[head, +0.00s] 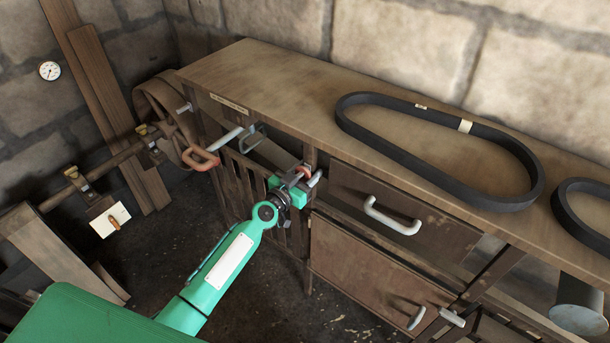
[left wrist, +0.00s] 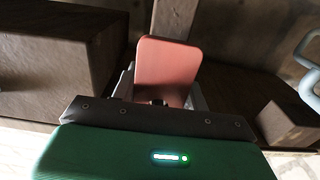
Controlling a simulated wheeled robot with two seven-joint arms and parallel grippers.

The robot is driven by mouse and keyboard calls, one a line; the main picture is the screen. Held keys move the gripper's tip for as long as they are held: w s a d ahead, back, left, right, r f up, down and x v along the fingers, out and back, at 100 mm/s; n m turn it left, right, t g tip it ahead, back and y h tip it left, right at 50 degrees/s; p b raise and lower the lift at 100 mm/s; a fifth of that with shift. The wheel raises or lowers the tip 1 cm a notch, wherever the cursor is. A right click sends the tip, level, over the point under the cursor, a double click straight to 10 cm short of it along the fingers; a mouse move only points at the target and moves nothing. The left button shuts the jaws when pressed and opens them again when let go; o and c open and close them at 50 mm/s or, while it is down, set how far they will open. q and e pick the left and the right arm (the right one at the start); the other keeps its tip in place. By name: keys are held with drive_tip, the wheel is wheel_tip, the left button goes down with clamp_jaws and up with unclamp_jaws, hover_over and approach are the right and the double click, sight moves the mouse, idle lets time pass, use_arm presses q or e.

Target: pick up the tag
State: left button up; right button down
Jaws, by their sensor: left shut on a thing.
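The tag is a flat salmon-red plate with rounded corners. In the left wrist view the tag (left wrist: 168,62) stands up between the fingers of my left gripper (left wrist: 160,100). In the head view my left gripper (head: 304,176) is at the front of the workbench, beside the left drawer, shut on the tag. Only a small reddish bit of the tag (head: 304,168) shows there; the fingers hide the rest. My right gripper is not in view.
The workbench (head: 270,85) carries a large black belt (head: 365,135) and part of another belt (head: 570,215). Pale handles, such as the drawer handle (head: 390,216), stick out in front. A red-brown handle (head: 200,158) is left of my gripper. A white card (head: 110,221) hangs by the pipe.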

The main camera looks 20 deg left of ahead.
use_arm(q)
drive_tip(key=shift+r, duration=0.15)
drive_tip(key=shift+r, duration=0.15)
drive_tip(key=b+v, duration=0.3)
drive_tip(key=v, duration=1.5)
drive_tip(key=s+d+r+n+t+y, duration=0.1)
drive_tip(key=s+d+r+n+y, duration=0.2)
drive_tip(key=s+r+n+y, duration=0.1)
drive_tip(key=shift+s+d+r+y, duration=0.15)
drive_tip(key=shift+s+d+y, duration=0.1)
drive_tip(key=shift+s+y, duration=0.75)
drive_tip(key=shift+w+a, duration=0.1)
